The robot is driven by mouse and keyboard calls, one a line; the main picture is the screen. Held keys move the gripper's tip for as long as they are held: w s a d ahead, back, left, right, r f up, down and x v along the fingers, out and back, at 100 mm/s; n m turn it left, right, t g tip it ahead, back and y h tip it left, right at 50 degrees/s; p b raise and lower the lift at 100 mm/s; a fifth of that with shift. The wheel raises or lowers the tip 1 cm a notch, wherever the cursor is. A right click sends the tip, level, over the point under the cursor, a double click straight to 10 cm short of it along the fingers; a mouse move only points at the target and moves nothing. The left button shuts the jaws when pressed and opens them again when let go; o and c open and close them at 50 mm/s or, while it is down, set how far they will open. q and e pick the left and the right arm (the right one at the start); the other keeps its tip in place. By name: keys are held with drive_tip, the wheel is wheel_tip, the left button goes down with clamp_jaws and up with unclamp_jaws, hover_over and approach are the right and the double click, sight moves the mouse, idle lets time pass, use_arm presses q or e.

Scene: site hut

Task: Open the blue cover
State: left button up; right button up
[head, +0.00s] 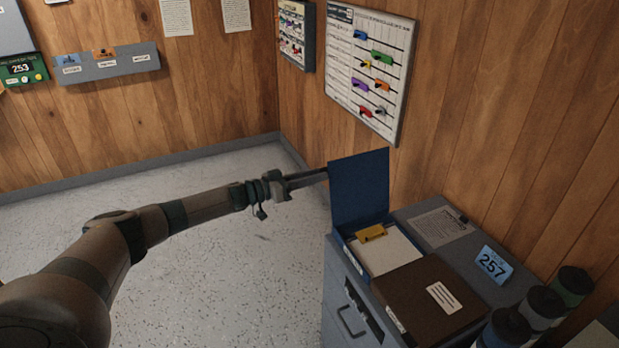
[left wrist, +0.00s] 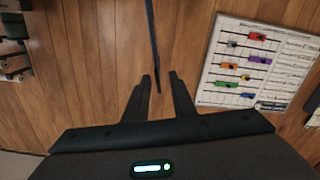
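The blue cover (head: 359,187) stands upright, swung open on the blue box file (head: 352,243) on the grey cabinet. In the left wrist view the cover (left wrist: 153,40) shows edge-on as a thin dark strip, its near end between my fingertips. My left gripper (head: 324,172) is at the cover's left edge. In the left wrist view the gripper's fingers (left wrist: 160,77) are apart, with a gap showing on both sides of the cover. White paper (head: 388,250) and a yellow clip (head: 371,233) lie in the open box. My right gripper is in neither view.
A closed brown box (head: 431,298) sits beside the blue one. A clipboard sheet (head: 440,226), a blue 257 card (head: 492,264) and dark cylinders (head: 540,305) are on the cabinet (head: 350,318). A whiteboard (head: 370,68) hangs behind. The floor (head: 235,255) at left is clear.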

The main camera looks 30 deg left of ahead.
use_arm(q)
drive_tip(key=shift+s, duration=0.1)
